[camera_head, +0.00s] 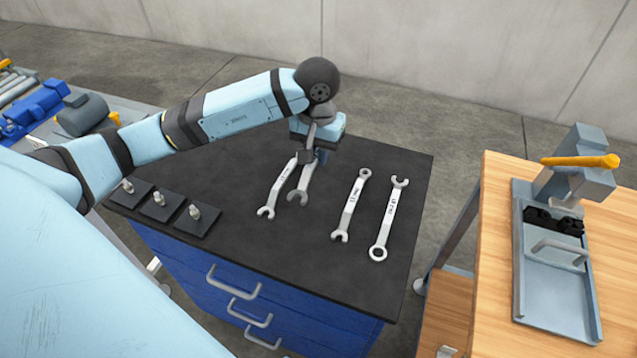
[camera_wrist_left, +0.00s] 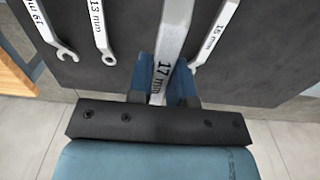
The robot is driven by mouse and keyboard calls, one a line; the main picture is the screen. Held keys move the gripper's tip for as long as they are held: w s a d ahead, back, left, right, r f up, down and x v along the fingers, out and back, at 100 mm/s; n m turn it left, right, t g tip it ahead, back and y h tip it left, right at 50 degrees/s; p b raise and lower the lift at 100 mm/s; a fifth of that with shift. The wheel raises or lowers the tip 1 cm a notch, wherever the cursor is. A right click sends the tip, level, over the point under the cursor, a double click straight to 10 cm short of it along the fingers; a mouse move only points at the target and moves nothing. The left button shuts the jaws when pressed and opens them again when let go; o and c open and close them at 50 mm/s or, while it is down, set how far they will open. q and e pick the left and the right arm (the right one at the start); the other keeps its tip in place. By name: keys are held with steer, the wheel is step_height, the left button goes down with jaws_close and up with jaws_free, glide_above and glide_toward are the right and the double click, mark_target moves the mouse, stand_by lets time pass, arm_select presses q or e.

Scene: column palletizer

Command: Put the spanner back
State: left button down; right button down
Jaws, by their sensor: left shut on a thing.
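My left gripper (camera_head: 319,154) is shut on the 17 mm spanner (camera_head: 301,187), near its far end, over the back of the dark cabinet top (camera_head: 260,255). Its blue fingers (camera_wrist_left: 165,82) close on the spanner's shank in the left wrist view, where the 17 mm mark (camera_wrist_left: 160,85) shows. The spanner's open jaw points toward the front; I cannot tell whether it touches the top. The 15 mm spanner (camera_head: 279,188) lies close beside it on the left. The 13 mm spanner (camera_head: 350,207) and the 19 mm spanner (camera_head: 389,220) lie to the right. My right gripper is not in view.
Three dark plates with metal posts (camera_head: 159,198) stand at the top's left edge. The cabinet (camera_head: 200,265) has blue drawers with handles. A wooden bench (camera_head: 490,240) with a grey vise (camera_head: 580,185) and tray stands at right. The top's front right area is bare.

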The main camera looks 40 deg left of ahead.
mark_target(318, 195)
arm_select(q)
step_height(318, 195, down, 10)
steer(key=shift+r, duration=0.2)
steer(key=shift+w+f, duration=0.1)
steer(key=shift+f, duration=0.35)
steer(key=c, duration=1.1)
jaws_free()
steer(key=shift+r, duration=0.1)
steer(key=shift+o, duration=0.2)
steer(key=shift+r, duration=0.15)
step_height(318, 195, up, 12)
steer(key=shift+r+b, duration=0.1)
steer(key=shift+b, duration=0.2)
